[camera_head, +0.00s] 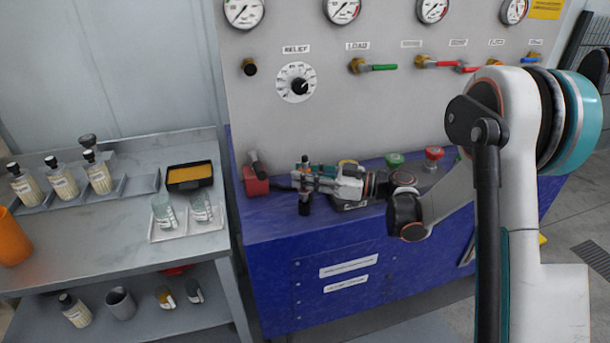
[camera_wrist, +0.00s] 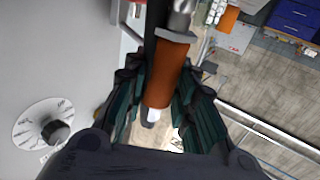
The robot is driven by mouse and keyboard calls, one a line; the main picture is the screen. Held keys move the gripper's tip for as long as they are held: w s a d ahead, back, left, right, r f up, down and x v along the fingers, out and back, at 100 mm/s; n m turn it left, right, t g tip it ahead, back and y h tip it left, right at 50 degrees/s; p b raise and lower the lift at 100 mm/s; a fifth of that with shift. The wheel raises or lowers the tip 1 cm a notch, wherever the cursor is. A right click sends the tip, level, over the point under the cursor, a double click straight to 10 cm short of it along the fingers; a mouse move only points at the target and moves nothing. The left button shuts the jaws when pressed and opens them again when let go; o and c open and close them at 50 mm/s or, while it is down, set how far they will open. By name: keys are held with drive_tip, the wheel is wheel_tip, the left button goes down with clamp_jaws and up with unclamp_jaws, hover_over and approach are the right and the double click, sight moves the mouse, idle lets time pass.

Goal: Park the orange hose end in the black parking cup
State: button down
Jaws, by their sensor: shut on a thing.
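My gripper (camera_head: 298,179) is over the left part of the blue bench top in the head view. In the wrist view its dark and teal fingers (camera_wrist: 163,100) close on both sides of the orange hose end (camera_wrist: 165,72). The hose end has a grey metal collar at the top of that picture and a pale tip at the bottom. In the head view the fingers mostly hide it. A small dark upright piece (camera_head: 304,208) shows just below the fingers. I cannot tell whether it is the black parking cup or part of the hose end.
A red block (camera_head: 256,186) with a dark cylinder stands left of my gripper. Green (camera_head: 394,160) and red (camera_head: 434,153) knobs are to the right. A gauge panel (camera_head: 330,110) rises behind. The side table (camera_head: 110,240) holds bottles and glasses.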

drive_tip(key=shift+f+b, duration=0.3)
drive_tip(key=shift+f, duration=1.25)
drive_tip(key=c, duration=1.2)
unclamp_jaws()
drive_tip(key=shift+c, duration=0.2)
drive_tip(key=v, duration=1.2)
drive_tip(key=shift+f, duration=0.1)
